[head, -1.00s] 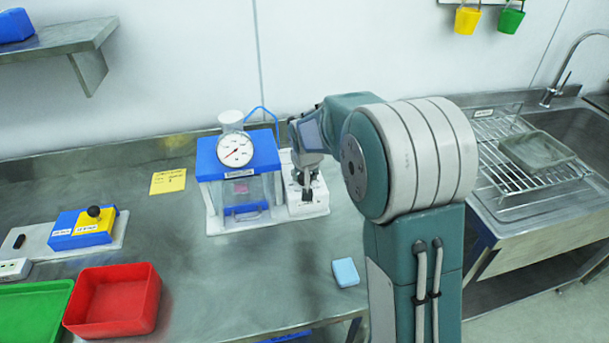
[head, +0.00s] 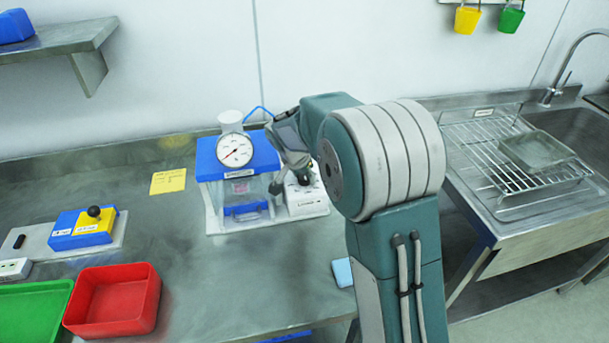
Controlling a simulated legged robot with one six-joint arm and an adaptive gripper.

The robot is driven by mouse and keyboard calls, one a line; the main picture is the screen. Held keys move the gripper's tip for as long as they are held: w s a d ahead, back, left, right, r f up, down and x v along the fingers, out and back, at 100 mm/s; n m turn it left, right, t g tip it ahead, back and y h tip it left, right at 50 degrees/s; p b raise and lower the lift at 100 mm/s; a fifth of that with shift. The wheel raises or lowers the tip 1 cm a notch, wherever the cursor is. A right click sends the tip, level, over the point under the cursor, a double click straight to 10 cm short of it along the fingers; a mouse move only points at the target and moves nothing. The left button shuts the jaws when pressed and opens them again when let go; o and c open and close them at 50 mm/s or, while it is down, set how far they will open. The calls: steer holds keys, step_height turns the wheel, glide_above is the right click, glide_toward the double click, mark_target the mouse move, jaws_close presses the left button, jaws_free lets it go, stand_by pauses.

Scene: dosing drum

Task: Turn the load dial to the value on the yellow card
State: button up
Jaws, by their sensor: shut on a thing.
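The yellow card (head: 168,181) lies on the bench left of the dosing unit; its writing is too small to read. The blue-topped dosing unit (head: 210,166) carries a round white gauge (head: 235,150) with a red needle. A white box (head: 308,205) with a small label stands against the unit's right side. My gripper (head: 289,184) reaches down over this box from the right, with its dark fingers low at the box's top and left side. It is shut on what appears to be the load dial, which the fingers mostly hide.
A red bin (head: 116,299) and green tray (head: 30,312) stand at the front left, below a blue and yellow block with a black knob (head: 93,211). A light blue sponge (head: 343,272) lies beside my arm. The front middle bench is clear.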

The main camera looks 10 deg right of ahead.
steer(key=shift+s+f, duration=0.15)
steer(key=shift+f, duration=0.1)
steer(key=o, duration=1.2)
steer(key=shift+a, duration=0.1)
steer(key=shift+c, duration=0.2)
steer(key=shift+a+r, duration=0.1)
steer(key=shift+r, duration=0.05)
steer(key=shift+r, duration=0.25)
steer(key=v, duration=1.1)
steer(key=shift+a+r, duration=0.2)
